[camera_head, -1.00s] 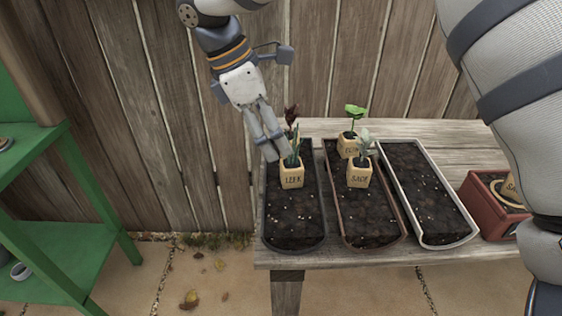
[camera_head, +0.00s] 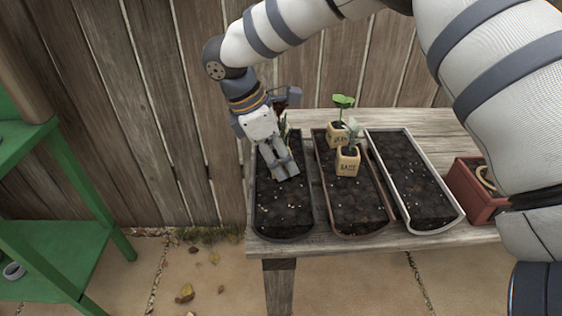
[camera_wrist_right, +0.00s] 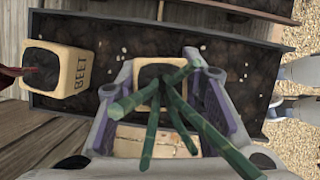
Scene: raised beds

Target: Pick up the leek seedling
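The leek seedling's pot (camera_wrist_right: 162,78) is a small pale cube with dark soil and long green leaves (camera_wrist_right: 170,110). In the right wrist view it stands between the two fingers of my right gripper (camera_wrist_right: 162,95), with a finger at each side and narrow gaps. The gripper looks open around it. In the head view my right gripper (camera_head: 278,172) points down over the left dark planter (camera_head: 284,236) and hides the leek pot. The left gripper is not in view.
The beet pot (camera_wrist_right: 72,70) stands close beside the leek in the right wrist view. The sage pot (camera_head: 347,162) and another seedling pot (camera_head: 335,134) stand in the brown planter (camera_head: 362,234). A white-rimmed planter (camera_head: 436,228) and a red box (camera_head: 471,205) are at right.

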